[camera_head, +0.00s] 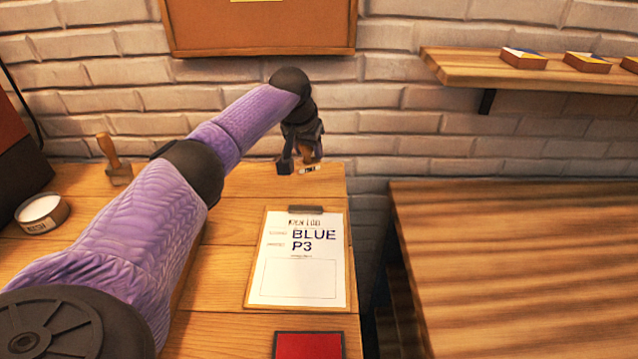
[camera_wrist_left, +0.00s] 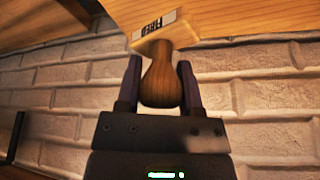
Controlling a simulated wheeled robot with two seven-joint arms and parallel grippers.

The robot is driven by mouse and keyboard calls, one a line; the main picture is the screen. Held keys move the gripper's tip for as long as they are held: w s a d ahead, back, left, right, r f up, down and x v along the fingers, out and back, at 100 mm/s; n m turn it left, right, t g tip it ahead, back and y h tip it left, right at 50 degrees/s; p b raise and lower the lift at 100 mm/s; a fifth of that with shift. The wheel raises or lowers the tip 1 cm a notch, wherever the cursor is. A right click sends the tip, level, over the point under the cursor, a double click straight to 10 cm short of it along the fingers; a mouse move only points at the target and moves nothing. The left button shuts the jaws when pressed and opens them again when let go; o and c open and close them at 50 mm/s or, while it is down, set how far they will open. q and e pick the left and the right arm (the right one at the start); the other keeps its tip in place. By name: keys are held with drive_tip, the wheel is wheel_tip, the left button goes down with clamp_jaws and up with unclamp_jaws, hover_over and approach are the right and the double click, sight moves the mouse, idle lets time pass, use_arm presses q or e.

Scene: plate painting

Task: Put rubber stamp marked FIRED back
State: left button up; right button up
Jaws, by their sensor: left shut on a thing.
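My left gripper (camera_head: 303,165) is at the back right of the left wooden table, near its rear edge. It is shut on the rubber stamp, whose brown wooden handle (camera_wrist_left: 162,78) sits between the two fingers in the left wrist view. A white label reading FIRED (camera_wrist_left: 156,27) shows beside the stamp's lower end. I cannot tell whether the stamp touches the tabletop. My right gripper is not in view.
Another wooden-handled stamp (camera_head: 115,160) stands at the back left, near a round labelled tin (camera_head: 42,212). A clipboard reading BLUE P3 (camera_head: 298,270) and a red pad (camera_head: 308,345) lie in front. A brick wall is close behind. A second table (camera_head: 510,260) stands right, across a gap.

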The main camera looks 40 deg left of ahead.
sight(307, 163)
use_arm(q)
wheel_tip(307, 163, down, 6)
drive_tip(key=shift+r+b, duration=0.1)
drive_tip(key=shift+b, duration=0.85)
drive_tip(key=o, duration=1)
drive_tip(key=shift+c, duration=0.2)
drive_tip(key=shift+r, duration=0.1)
drive_tip(key=shift+p+v, duration=3.2)
drive_tip(key=shift+v, duration=2.8)
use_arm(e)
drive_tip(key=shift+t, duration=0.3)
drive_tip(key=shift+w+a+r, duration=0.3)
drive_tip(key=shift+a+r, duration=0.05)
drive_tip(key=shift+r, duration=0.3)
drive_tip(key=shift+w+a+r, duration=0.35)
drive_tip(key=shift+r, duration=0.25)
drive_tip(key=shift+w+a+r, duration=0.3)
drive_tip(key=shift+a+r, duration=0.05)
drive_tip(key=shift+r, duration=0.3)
use_arm(q)
drive_tip(key=shift+d, duration=0.1)
